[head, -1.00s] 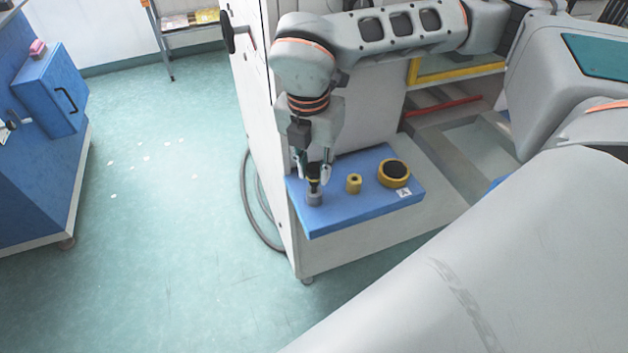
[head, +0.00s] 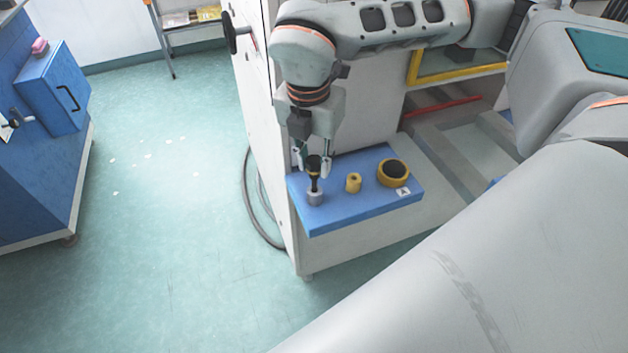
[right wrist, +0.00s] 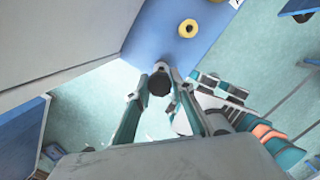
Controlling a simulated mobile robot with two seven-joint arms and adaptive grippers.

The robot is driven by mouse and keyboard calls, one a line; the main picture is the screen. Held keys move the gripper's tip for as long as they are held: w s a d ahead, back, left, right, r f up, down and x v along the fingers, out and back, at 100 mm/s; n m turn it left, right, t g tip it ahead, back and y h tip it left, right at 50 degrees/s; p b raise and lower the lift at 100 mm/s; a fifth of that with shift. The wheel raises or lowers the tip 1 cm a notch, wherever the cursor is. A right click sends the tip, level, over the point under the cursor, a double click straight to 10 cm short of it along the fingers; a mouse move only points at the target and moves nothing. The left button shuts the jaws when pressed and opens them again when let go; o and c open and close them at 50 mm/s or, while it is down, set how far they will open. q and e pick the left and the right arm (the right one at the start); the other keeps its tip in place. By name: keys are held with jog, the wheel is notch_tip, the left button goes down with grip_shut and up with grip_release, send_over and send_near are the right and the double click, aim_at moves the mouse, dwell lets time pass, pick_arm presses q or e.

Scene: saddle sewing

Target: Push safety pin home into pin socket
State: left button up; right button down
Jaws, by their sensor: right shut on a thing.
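The safety pin (head: 314,167) is dark, with a wide black head and a narrower lower part. It stands about upright above the grey pin socket (head: 315,199) at the left corner of the blue board. Its lower end meets or nearly meets the socket top; I cannot tell whether the tip is inside. My right gripper (head: 313,172) points down with its fingers on both sides of the pin head, shut on it. My left gripper is not in view.
The blue board (head: 350,213) lies on a pale cabinet ledge. A small yellow cylinder (head: 353,183) and a larger yellow ring with a dark centre (head: 394,173) stand right of the socket. A label (head: 404,191) marked A lies near the ring.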

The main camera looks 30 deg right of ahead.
jog(key=shift+r, duration=0.1)
jog(key=shift+r+p, duration=0.9)
jog(key=shift+r, duration=1)
